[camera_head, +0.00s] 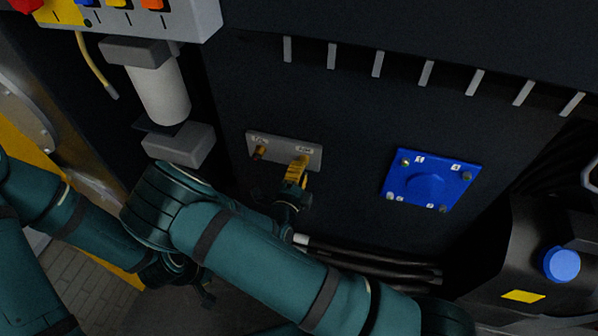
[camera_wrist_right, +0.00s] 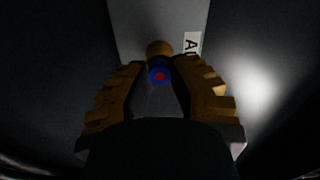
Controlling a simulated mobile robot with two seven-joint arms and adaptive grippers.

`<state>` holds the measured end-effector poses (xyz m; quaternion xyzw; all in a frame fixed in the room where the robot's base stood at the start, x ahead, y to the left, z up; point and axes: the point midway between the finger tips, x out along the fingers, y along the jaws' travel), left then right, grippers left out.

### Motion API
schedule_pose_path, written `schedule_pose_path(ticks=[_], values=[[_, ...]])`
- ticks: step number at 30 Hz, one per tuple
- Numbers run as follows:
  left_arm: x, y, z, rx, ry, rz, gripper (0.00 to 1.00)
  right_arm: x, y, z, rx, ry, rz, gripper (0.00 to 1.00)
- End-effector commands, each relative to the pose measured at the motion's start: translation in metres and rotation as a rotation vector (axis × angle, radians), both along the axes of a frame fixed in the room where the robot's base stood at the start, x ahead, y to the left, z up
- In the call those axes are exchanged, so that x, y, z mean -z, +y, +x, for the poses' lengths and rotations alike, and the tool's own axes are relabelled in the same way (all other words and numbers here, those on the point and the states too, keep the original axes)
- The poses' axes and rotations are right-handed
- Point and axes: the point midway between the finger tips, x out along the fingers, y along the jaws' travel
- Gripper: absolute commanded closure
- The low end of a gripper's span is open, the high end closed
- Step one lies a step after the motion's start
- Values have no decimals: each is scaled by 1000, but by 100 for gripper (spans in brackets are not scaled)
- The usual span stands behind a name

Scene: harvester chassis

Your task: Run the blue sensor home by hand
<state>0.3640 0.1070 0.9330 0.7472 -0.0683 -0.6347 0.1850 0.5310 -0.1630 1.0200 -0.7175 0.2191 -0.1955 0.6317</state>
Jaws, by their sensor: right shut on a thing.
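The blue sensor (camera_wrist_right: 159,73), a small blue ring with a red centre, sits between the fingers of my right gripper (camera_wrist_right: 160,88) in the right wrist view. A brass port (camera_wrist_right: 159,48) shows just beyond it; I cannot tell how far the sensor is seated. In the head view my right gripper (camera_head: 297,172) is at the right-hand port of a grey plate (camera_head: 283,149), its fingers shut on the sensor and hiding it. A second brass fitting (camera_head: 260,152) is at the plate's left. My left gripper (camera_head: 205,292) hangs low, small and dark, its fingers unclear.
A blue bolted cover (camera_head: 430,181) is on the dark panel to the right. A white cylindrical filter (camera_head: 160,92) is at the upper left. Black hoses (camera_head: 375,263) run below the plate. A black tank with a blue cap (camera_head: 561,264) stands at the far right.

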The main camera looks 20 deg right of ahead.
Motion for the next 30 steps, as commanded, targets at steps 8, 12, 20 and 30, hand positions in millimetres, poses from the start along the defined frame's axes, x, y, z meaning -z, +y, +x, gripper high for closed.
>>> schedule_pose_path(ticks=[8, 12, 20, 30], values=[[1, 0, 0, 0, 0, 0, 53, 0, -1, 1, 1, -218, 320, 100], [3, 0, 0, 0, 0, 0, 53, 0, -2, 1, 2, -330, 482, 100], [12, 0, 0, 0, 0, 0, 53, 1, -2, 2, 1, -540, 789, 100], [21, 0, 0, 0, 0, 0, 53, -1, -1, 2, -2, -710, 1040, 49]])
